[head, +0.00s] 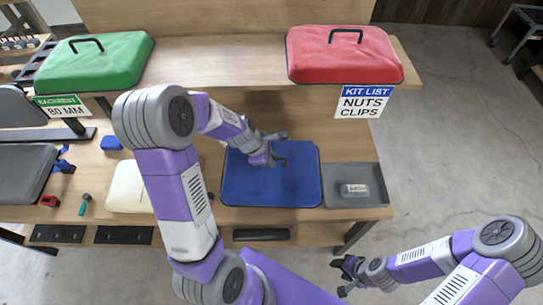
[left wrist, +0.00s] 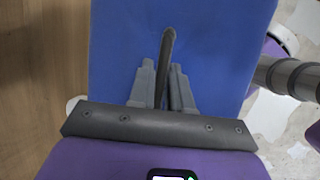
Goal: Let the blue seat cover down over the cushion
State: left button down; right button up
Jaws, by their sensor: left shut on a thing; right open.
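The blue seat cover (head: 245,187) is a flat blue pad at the middle of the lower bench. It fills much of the left wrist view (left wrist: 115,50). My left gripper (head: 278,161) is shut on its dark handle (left wrist: 168,52), with a grey finger on each side. I cannot tell how high the cover is above the bench, or what lies under it. A cream padded block (head: 127,190), perhaps a cushion, lies left of the cover, partly behind my left arm. My right gripper (head: 346,277) is open and empty, low at the right, off the bench.
A grey tray (head: 372,178) with a small labelled box (head: 354,190) adjoins the cover's right side. Green (head: 95,65) and red (head: 345,58) covers with handles sit on the upper shelf (head: 215,60). A blue block (head: 111,143) and small tools lie left.

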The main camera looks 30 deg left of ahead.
aim_at(263, 169)
pick_arm(q)
notch_tip(263, 169, down, 5)
jog(key=b, duration=0.4)
jog(key=shift+f+b, duration=2.15)
jog(key=shift+f, duration=0.25)
jog(key=shift+f, duration=0.2)
jog(key=shift+f+b, duration=0.2)
jog(key=shift+b, duration=0.1)
jog(key=c, duration=1)
grip_release()
jog(key=p+v, duration=0.3)
jog(key=v, duration=0.4)
jog(key=shift+s+r, duration=0.1)
jog(key=shift+r, duration=0.25)
